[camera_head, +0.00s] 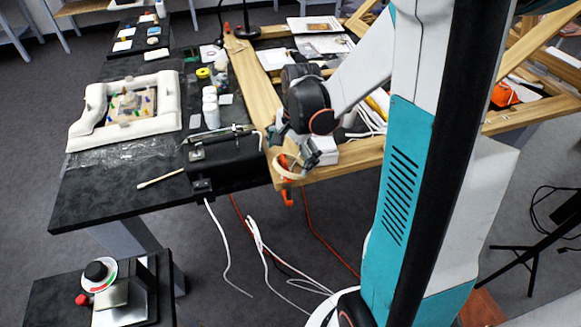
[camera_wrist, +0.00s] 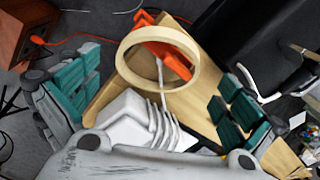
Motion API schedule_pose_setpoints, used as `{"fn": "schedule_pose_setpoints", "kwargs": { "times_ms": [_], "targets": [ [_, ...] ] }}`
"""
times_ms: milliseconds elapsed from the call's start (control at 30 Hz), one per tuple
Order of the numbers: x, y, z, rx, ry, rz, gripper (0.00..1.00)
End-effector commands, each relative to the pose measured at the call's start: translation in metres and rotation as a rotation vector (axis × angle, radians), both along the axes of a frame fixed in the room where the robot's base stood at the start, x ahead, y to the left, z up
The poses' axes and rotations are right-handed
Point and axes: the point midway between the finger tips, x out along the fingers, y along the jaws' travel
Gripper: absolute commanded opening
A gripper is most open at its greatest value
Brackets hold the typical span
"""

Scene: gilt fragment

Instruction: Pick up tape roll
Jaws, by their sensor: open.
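The tape roll (camera_wrist: 122,64) is a beige ring at the upper middle of the wrist view. It also shows in the head view (camera_head: 277,166) at the front corner of the wooden frame, close to an orange clamp (camera_wrist: 165,52). In the wrist view the clamp shows through and across the ring; I cannot tell whether the roll rests on it or hangs from it. My gripper (camera_wrist: 158,98) is open, with teal-padded fingers wide apart left and right, and the roll lies ahead between them, apart from both. In the head view my gripper (camera_head: 309,152) is right beside the roll.
The wooden frame (camera_head: 262,105) lies under my arm. A white block with cables (camera_wrist: 130,120) sits between my fingers, close to the palm. A black case (camera_head: 225,160) stands left of the roll. White and red cables (camera_head: 262,240) hang below the edge.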

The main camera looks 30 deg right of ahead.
Motion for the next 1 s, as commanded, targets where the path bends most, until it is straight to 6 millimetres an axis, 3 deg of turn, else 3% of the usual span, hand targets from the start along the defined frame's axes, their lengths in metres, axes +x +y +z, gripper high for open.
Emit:
{"fn": "schedule_pose_setpoints", "kwargs": {
  "times_ms": [233,533,667,800,1000],
  "targets": [
    [0.003,0.002,-0.038,0.000,0.000,0.001,1.00],
    [0.003,0.002,-0.043,0.000,0.000,0.001,1.00],
    [0.003,0.002,-0.043,0.000,0.000,0.000,0.70],
    [0.003,0.002,-0.043,0.000,0.000,0.001,0.64],
    [0.003,0.002,-0.043,0.000,0.000,0.001,0.64]
  ]
}}
